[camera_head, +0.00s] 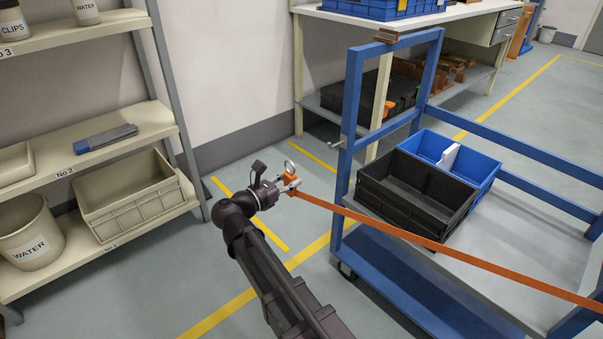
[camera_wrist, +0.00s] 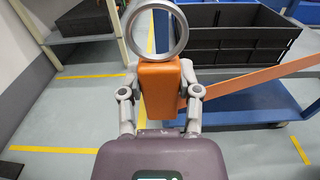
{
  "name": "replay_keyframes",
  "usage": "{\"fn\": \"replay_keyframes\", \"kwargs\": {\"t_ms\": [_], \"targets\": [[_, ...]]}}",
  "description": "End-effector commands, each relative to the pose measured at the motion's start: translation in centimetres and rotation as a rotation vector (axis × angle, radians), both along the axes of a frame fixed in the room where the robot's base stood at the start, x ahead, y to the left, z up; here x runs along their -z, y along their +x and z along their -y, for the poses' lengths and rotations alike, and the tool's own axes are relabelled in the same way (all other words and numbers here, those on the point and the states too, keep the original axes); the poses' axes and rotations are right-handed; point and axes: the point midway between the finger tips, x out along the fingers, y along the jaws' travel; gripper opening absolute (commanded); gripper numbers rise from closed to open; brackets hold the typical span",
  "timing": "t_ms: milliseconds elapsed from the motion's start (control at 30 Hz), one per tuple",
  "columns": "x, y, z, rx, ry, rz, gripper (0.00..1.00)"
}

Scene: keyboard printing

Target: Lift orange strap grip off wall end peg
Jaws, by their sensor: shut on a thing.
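My gripper (camera_head: 286,187) is shut on the orange strap grip (camera_wrist: 159,92), with a finger on each side of it in the wrist view. A round metal ring (camera_wrist: 157,32) stands out from the far end of the grip; it also shows in the head view (camera_head: 289,166). The orange strap (camera_head: 430,243) runs from the grip to the right, across the front of the blue cart (camera_head: 347,120). A small grey peg (camera_head: 337,146) sticks out from the cart's left post. The ring and grip are in the air, left of this peg and apart from it.
A black crate (camera_head: 408,204) and a blue bin (camera_head: 482,166) stand on the cart. A shelf (camera_head: 110,137) with bins and a water bucket (camera_head: 32,238) is at the left. A workbench (camera_head: 425,22) stands behind. Open floor lies between shelf and cart.

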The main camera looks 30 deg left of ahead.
Motion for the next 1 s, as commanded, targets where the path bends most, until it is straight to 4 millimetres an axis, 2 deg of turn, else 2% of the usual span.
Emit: {"fn": "replay_keyframes", "kwargs": {"t_ms": [233, 1000], "targets": [[-0.01, -1.22, -0.47, 0.001, 0.0, 0.0, 0.0], [-0.01, -1.29, -0.52, 0.0, 0.0, 0.0, 0.0]]}}
